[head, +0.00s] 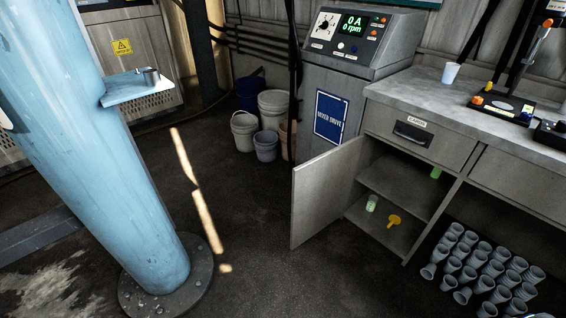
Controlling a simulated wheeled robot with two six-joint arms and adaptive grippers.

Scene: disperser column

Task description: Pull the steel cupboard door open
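The grey steel cupboard door (326,196) stands swung open, hinged at the left side of the cupboard under the counter, reaching out over the floor. Its handle is not visible from this side. The open cupboard (392,190) shows a middle shelf and a lower floor. A green-and-white jar (371,203) and a yellow object (395,220) are in the lower part, and a small green item (436,172) is higher up at the right. Neither of my grippers is in view.
A drawer (413,138) with a dark handle sits above the cupboard. A blue column (95,150) rises at the left. Buckets (266,146) stand behind the door. The floor between column and door is clear.

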